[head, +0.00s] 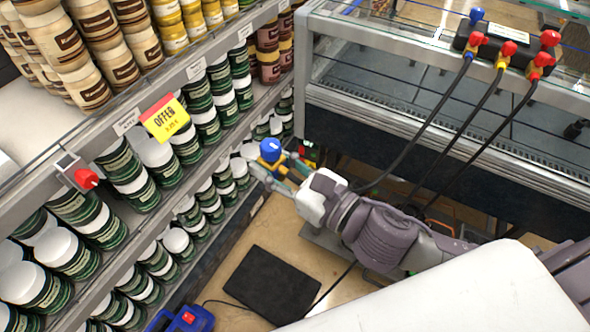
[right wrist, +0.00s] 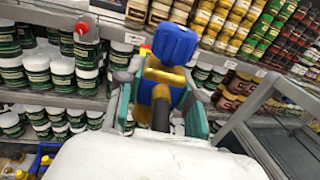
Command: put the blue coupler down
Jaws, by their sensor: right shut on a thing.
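The blue coupler (head: 271,149) has a blue cap above a yellow-gold collar. My right gripper (head: 277,170) is shut on it and holds it in the air in front of the shelves, cap up. In the right wrist view the blue coupler (right wrist: 172,42) rises between the teal fingers (right wrist: 160,105), tilted slightly, with a blue part below the collar. The fingers hide part of its lower body. My left gripper is not in view.
Shelves of jars stand at left, with a red fitting (head: 86,178) on a shelf edge. A glass-topped case (head: 440,95) at upper right carries a black block with red and blue fittings and hanging black hoses. A black mat (head: 272,284) and a blue object (head: 182,320) are below.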

